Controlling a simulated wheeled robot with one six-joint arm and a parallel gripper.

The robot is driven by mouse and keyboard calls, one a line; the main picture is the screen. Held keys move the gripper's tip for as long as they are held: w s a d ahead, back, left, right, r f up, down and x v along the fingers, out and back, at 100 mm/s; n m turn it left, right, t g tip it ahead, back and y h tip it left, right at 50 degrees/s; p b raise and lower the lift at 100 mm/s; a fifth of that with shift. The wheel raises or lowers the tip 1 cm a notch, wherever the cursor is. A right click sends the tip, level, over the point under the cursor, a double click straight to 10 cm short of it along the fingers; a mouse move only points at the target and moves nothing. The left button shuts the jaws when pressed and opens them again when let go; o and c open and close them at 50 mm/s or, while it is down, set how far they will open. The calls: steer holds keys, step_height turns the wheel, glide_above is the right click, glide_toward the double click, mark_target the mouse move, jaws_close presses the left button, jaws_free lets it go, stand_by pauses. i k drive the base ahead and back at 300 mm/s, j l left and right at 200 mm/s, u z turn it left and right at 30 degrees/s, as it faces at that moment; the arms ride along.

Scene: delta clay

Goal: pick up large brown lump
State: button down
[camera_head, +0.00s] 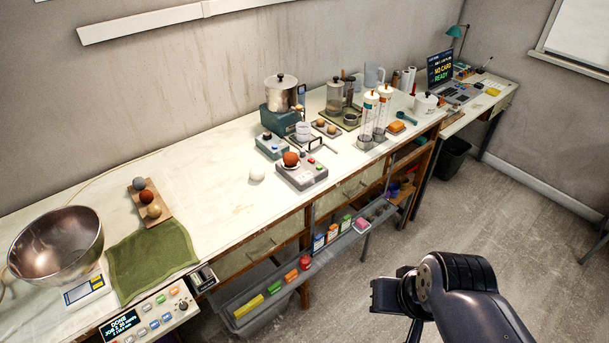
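A rounded reddish-brown lump (291,159) rests on the grey device (302,176) in the middle of the long bench. A smaller-looking reddish-brown ball (147,196) lies on a wooden board (164,214) at the left, between a grey ball (139,184) and a tan ball (154,211). My gripper (384,296) is at the lower right, over the floor in front of the bench. It is well apart from both brown lumps. Its fingers are dark and seen from the side, so I cannot tell how they stand.
A pale ball (257,174) sits left of the grey device. A pot on a burner (281,93) and tall glass cylinders (367,120) stand behind and right. A metal bowl (57,243) and green cloth (151,260) are at left. A shelf of small boxes (318,258) juts from the bench front.

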mark_target(291, 158)
steer(key=i+j+z, duration=0.6)
steer(key=j, duration=0.3)
steer(key=i+j+z, duration=0.2)
steer(key=j, duration=0.15)
